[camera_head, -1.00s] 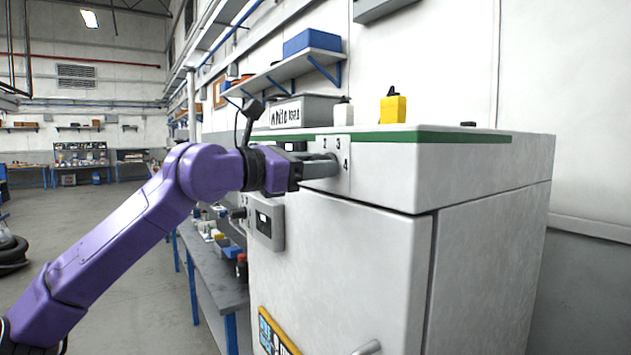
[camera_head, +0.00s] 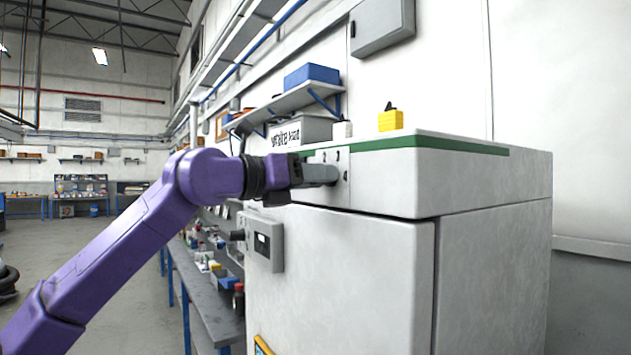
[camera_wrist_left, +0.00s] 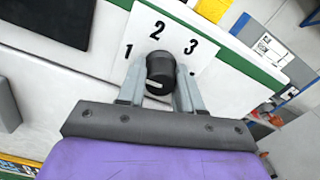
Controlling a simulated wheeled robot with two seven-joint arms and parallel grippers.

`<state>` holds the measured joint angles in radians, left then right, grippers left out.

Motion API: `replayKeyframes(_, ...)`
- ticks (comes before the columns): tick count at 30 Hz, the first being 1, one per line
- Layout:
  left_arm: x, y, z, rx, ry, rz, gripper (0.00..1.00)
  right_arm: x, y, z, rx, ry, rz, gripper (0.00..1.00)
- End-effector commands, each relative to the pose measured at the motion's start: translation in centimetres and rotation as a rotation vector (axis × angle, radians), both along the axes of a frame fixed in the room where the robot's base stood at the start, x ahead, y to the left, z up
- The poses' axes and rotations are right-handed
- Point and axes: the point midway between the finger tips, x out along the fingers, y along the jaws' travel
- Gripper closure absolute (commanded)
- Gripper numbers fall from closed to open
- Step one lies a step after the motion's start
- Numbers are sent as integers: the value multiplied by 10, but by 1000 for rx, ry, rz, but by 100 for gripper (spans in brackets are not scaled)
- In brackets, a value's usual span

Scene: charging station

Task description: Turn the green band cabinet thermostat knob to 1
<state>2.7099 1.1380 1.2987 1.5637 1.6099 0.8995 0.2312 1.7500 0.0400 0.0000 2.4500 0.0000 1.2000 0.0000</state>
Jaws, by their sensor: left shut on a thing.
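The green band cabinet (camera_head: 390,180) is white with a green stripe (camera_head: 430,143) along its top edge. Its black thermostat knob (camera_wrist_left: 159,68) sits on a white dial plate (camera_wrist_left: 176,36); the wrist view shows numerals 1, 2 and 3 around it. A pale mark shows on the knob's lower face; I cannot tell which numeral it points to. My left gripper (camera_wrist_left: 160,77) is shut on the knob, one finger on each side. In the head view my left gripper (camera_head: 322,174) reaches the dial from the left and hides the knob. My right gripper is not in view.
A grey box with a small display (camera_head: 264,243) is on the cabinet front below my gripper. A yellow container (camera_head: 390,121) and a white one (camera_head: 342,130) stand at the cabinet top. A cluttered workbench (camera_head: 213,310) runs behind. The floor at left is open.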

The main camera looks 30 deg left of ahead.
Motion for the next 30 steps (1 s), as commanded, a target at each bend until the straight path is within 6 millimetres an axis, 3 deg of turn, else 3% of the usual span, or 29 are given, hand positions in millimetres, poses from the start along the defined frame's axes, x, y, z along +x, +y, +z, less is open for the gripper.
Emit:
replayKeyframes(10,0,0,1,-4,0,1,96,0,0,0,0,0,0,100)
replayKeyframes(11,0,0,1,-4,0,1,55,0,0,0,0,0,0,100)
replayKeyframes(12,0,0,1,-4,0,1,42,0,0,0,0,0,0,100)
replayKeyframes(13,0,0,1,-3,0,0,40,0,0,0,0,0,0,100)
replayKeyframes(23,-5,2,-1,-3,-2,1,40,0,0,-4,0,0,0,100)
replayKeyframes(30,-54,23,-4,-6,-5,1,40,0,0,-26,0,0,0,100)
